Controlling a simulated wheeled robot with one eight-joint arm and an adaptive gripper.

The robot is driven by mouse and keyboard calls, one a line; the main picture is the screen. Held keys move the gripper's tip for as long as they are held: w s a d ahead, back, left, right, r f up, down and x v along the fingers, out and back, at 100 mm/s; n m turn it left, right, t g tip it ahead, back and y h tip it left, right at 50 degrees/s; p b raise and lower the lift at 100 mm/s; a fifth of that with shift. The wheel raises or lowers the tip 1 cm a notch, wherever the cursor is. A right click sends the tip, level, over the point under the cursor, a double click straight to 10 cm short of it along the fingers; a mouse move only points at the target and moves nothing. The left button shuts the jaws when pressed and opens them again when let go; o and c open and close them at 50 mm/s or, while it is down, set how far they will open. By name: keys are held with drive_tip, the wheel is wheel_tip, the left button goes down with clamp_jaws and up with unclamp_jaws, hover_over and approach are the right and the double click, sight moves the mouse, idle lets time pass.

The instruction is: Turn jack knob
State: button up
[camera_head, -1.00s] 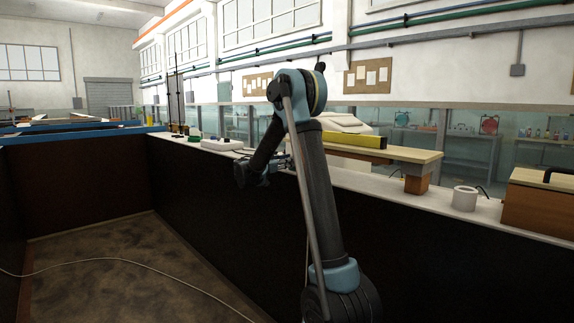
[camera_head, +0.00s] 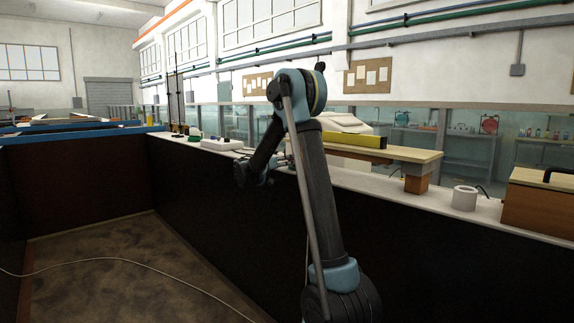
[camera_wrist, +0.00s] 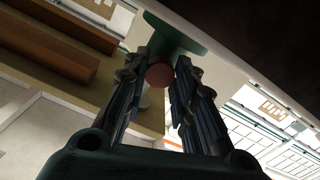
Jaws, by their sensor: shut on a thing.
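In the wrist view a reddish round knob (camera_wrist: 160,75), which looks like the jack knob, sits between my fingertips. A dark green T-shaped piece (camera_wrist: 178,38) is just beyond it. My gripper (camera_wrist: 165,66) has one finger on each side and is closed on the knob. The exact contact is shadowed. In the head view my gripper (camera_head: 272,168) is low beside the top of the flume wall, partly behind my arm. The knob and the jack cannot be made out there.
The pale ledge (camera_head: 345,184) runs along the dark wall. On it are a wooden plank (camera_head: 410,154) with a yellow level (camera_head: 355,140), a white cylinder (camera_head: 464,198) and a wooden box (camera_head: 540,205). A white device (camera_head: 222,144) stands further back.

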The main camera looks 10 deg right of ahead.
drive_tip(key=shift+n, duration=0.4)
drive_tip(key=o, duration=1.1)
drive_tip(key=shift+a, duration=0.1)
drive_tip(key=v, duration=1.1)
drive_tip(key=shift+s+a, duration=0.25)
drive_tip(key=shift+a, duration=0.05)
